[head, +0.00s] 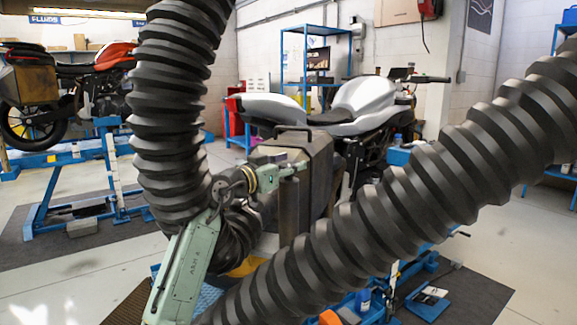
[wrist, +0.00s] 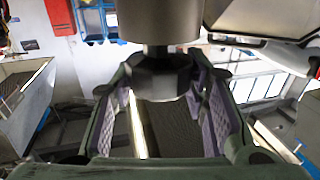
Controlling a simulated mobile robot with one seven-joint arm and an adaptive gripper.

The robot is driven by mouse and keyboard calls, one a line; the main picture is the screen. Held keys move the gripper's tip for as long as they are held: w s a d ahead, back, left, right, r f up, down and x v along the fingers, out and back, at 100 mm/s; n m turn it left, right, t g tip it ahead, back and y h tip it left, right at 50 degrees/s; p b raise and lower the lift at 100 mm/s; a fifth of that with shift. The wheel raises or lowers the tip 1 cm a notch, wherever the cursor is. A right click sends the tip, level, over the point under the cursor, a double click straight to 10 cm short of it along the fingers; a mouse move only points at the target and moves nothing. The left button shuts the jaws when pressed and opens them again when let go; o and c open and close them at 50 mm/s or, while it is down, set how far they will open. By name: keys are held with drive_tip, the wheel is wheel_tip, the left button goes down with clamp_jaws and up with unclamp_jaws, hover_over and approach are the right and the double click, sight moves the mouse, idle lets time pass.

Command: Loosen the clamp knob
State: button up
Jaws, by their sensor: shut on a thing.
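In the wrist view, the clamp knob (wrist: 160,78) is a dark, wide piece on a short stem under a thick grey cylinder (wrist: 160,22). My gripper (wrist: 160,88) is shut on it, with one green finger with a purple ribbed pad on each side. The knob's underside is partly dark and hard to make out. In the head view, my pale green gripper (head: 282,171) is at the near side of a dark boxy case (head: 318,160) beside the silver motorcycle. The knob cannot be made out in the head view.
The silver motorcycle (head: 365,97) stands behind the case. An orange and black motorcycle (head: 112,57) stands on a blue lift (head: 107,160) at the left. A blue shelf rack (head: 283,62) stands at the back. Grey floor (head: 50,275) is clear at the lower left.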

drive_tip(key=c, duration=0.3)
